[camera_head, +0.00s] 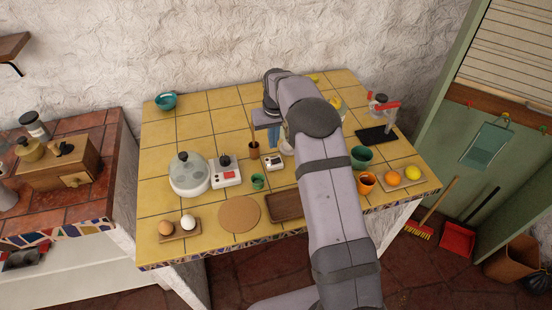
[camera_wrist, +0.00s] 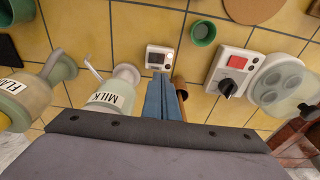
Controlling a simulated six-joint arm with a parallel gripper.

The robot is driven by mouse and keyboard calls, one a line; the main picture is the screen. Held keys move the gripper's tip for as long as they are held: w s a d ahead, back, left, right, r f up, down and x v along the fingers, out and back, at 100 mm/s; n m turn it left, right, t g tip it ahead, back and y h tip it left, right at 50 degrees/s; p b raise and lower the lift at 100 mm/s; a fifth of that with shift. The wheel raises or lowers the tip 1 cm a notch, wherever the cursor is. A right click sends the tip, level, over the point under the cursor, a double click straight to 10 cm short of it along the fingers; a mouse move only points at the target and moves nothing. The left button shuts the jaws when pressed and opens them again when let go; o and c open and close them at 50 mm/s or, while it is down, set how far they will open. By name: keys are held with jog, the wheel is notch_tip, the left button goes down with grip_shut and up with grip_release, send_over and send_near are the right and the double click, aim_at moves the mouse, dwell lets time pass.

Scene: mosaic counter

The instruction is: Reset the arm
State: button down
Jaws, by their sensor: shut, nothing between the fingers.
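My arm reaches over the yellow tiled counter (camera_head: 190,130) from the front. My gripper (camera_wrist: 163,85) points down at the counter, its two blue fingers shut together with nothing between them. In the head view the gripper (camera_head: 273,133) is partly hidden by my wrist. A small white timer (camera_wrist: 159,57) lies just beyond the fingertips in the wrist view. A brown cup (camera_wrist: 181,86) is partly hidden right behind the fingers. I cannot tell whether the fingers touch anything.
A bottle labelled MILK (camera_wrist: 112,92) and another labelled bottle (camera_wrist: 30,100) stand left of the fingers in the wrist view. A white switch box (camera_wrist: 230,72), a glass-lidded cooker (camera_wrist: 285,85) and a green cup (camera_wrist: 203,32) are to the right. The counter's back left is mostly clear.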

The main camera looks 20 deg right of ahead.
dwell(0.3)
jog(key=s+a+r+g+b, duration=0.1)
jog(key=s+a, duration=0.1)
jog(key=s, duration=1.6)
jog(key=s+a+r+g+b, duration=0.1)
jog(key=s+a+b, duration=0.1)
jog(key=s, duration=1.6)
notch_tip(320, 180, down, 41)
jog(key=b, duration=4)
jog(key=shift+s, duration=0.15)
